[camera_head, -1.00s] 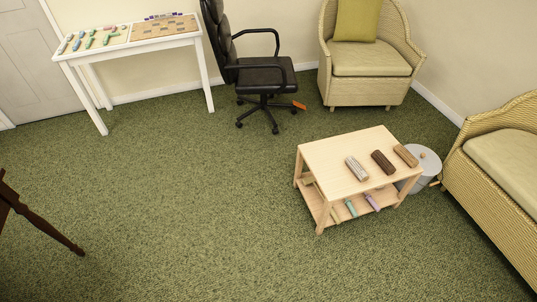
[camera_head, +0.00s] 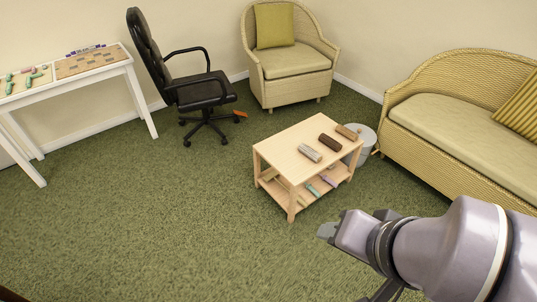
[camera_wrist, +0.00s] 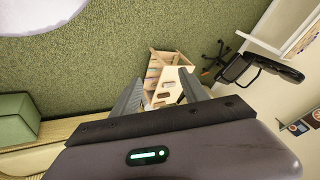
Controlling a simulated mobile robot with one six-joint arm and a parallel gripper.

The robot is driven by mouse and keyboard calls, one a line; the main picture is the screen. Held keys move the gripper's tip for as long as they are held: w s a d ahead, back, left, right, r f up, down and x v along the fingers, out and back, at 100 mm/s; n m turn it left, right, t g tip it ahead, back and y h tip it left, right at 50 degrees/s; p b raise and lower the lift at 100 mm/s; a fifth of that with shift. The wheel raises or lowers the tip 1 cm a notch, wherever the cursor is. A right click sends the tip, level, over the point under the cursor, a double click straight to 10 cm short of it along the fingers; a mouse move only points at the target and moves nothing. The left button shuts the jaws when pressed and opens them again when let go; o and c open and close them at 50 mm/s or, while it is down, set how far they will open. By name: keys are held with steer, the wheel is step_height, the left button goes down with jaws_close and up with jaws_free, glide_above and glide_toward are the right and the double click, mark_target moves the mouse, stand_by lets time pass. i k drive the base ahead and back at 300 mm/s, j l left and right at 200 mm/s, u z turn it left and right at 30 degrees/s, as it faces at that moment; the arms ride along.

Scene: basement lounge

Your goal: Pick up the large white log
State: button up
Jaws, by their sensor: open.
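A pale, whitish-grey log (camera_head: 309,152) lies on the top of the small light-wood table (camera_head: 285,147). A dark brown log (camera_head: 329,142) and a tan log (camera_head: 347,132) lie to its right on the same top. My gripper (camera_head: 329,231) is at the lower right in the head view, in front of the table and apart from it. In the wrist view my gripper (camera_wrist: 160,75) is open with nothing between its fingers. The table (camera_wrist: 155,62) shows beyond the fingertips, tilted; its logs are too small to tell apart there.
Several small coloured items lie on the table's lower shelf. A grey round bin (camera_head: 364,147) stands behind its right side. A wicker sofa (camera_head: 455,125) is at right, a wicker armchair (camera_head: 293,65) and black office chair (camera_head: 200,92) behind. Green carpet in front is clear.

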mark_target(312, 154)
steer(key=i+l+u, duration=0.4)
steer(key=i+l, duration=0.4)
steer(key=i, duration=0.4)
steer(key=i+l+u, duration=0.4)
steer(key=i+l, duration=0.65)
steer(key=l, duration=0.1)
